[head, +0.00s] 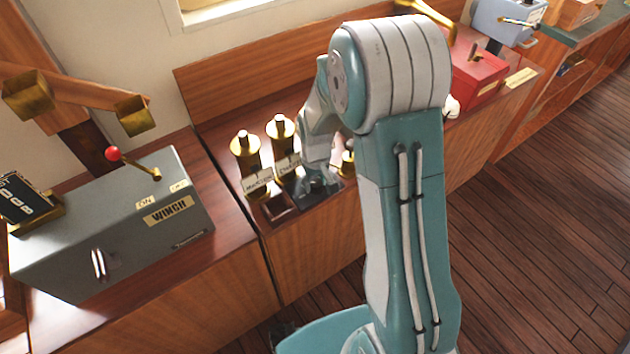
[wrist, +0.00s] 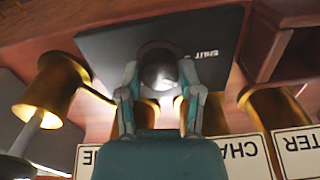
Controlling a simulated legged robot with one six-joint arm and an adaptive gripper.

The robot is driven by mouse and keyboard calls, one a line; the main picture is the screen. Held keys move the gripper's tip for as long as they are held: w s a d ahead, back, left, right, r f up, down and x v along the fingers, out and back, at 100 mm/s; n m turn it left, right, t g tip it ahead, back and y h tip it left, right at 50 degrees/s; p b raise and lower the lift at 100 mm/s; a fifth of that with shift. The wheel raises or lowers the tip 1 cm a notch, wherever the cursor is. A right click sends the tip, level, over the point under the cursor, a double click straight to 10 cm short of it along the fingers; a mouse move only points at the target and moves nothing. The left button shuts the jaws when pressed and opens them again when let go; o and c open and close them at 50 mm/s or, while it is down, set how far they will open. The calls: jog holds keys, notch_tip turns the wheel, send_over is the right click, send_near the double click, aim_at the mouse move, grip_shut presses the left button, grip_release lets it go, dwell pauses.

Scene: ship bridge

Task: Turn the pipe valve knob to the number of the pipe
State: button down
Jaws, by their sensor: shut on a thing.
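The valve knob (wrist: 160,68) is a dark round knob on a black plate (wrist: 215,35), seen in the wrist view. White lettering that looks like "SHUT" is on the plate to the right of the knob; any other marks on it are hidden or unreadable. My gripper (wrist: 160,80) has one finger on each side of the knob and is shut on it. In the head view my gripper (head: 318,180) is down at the dark plate (head: 328,196) on the wooden counter, and it hides the knob there. I cannot make out a pipe number.
Brass cylinders (head: 246,153) with white labels stand close to the left of my gripper; another brass piece (head: 347,163) is just right. A grey winch box (head: 120,215) with a red-tipped lever is further left. A red box (head: 475,75) stands at the back right.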

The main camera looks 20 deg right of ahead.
aim_at(315, 182)
jog(key=shift+s+f+m, duration=0.1)
jog(key=shift+m, duration=1)
jog(key=shift+c, duration=1.3)
grip_release()
notch_tip(315, 182, up, 12)
